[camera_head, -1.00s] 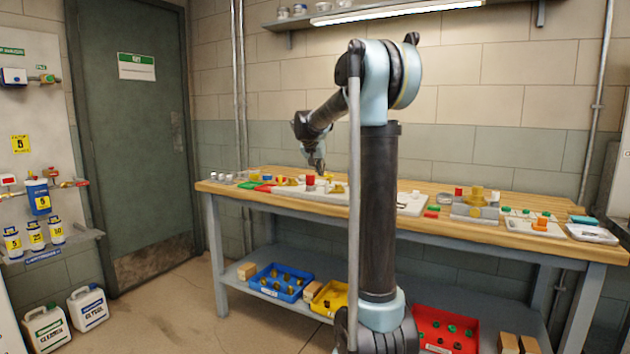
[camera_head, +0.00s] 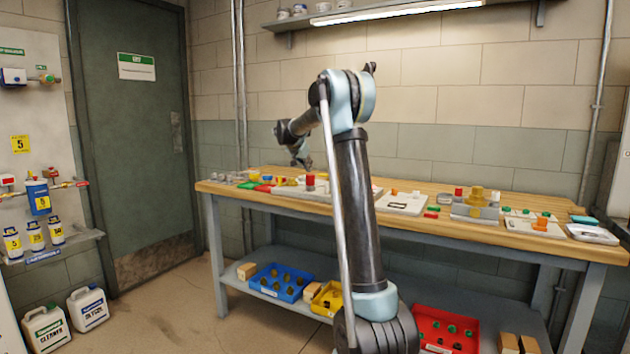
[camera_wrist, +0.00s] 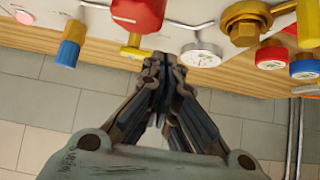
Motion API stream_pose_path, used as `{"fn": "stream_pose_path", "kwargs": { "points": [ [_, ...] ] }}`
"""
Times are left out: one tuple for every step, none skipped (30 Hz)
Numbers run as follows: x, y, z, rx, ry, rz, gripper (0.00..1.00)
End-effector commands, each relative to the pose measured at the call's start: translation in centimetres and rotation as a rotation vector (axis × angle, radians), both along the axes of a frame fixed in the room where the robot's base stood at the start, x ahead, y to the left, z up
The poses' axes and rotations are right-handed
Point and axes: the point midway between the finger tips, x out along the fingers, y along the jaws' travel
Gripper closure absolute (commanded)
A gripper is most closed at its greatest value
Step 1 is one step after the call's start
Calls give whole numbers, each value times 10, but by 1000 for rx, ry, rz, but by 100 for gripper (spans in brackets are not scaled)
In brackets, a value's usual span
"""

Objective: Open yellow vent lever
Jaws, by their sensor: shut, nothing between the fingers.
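My gripper (camera_head: 303,163) hangs over the back left part of the workbench, and its fingers are shut with nothing between them. In the wrist view my gripper (camera_wrist: 162,64) points toward the fittings on the bench. A small yellow handle (camera_wrist: 135,47), likely the vent lever, sticks out below a red block (camera_wrist: 138,12), just left of the fingertips. It looks apart from them. Whether the lever is open or closed I cannot tell. A round white gauge (camera_wrist: 201,54) is just right of the fingertips. In the head view the lever cannot be told apart.
The workbench (camera_head: 470,231) holds several small fittings. In the wrist view a blue and yellow knob (camera_wrist: 70,42) is at left; a brass fitting (camera_wrist: 246,20), a red cap (camera_wrist: 271,55) and a blue cap (camera_wrist: 305,67) are at right. The tiled wall (camera_wrist: 40,110) is close behind.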

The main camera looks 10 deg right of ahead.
Motion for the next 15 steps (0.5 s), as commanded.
{"fn": "stream_pose_path", "kwargs": {
  "points": [
    [0,0,0,0,0,0,100],
    [1,-1,-1,0,0,0,100],
    [2,-1,-2,0,0,0,100],
    [3,-2,-3,0,0,0,100],
    [4,-3,-4,0,0,0,100],
    [6,-5,-7,0,0,0,100],
    [9,-6,-9,0,0,0,100],
    [11,-8,-12,0,0,0,100],
    [15,-11,-16,0,0,0,100],
    [18,-13,-20,-1,0,1,100],
    [21,-15,-23,-1,-1,0,100],
    [25,-18,-27,0,0,0,100],
    [28,-21,-31,0,0,-1,100],
    [31,-23,-34,0,0,-1,100],
    [35,-26,-39,0,0,-1,100]
  ]
}}
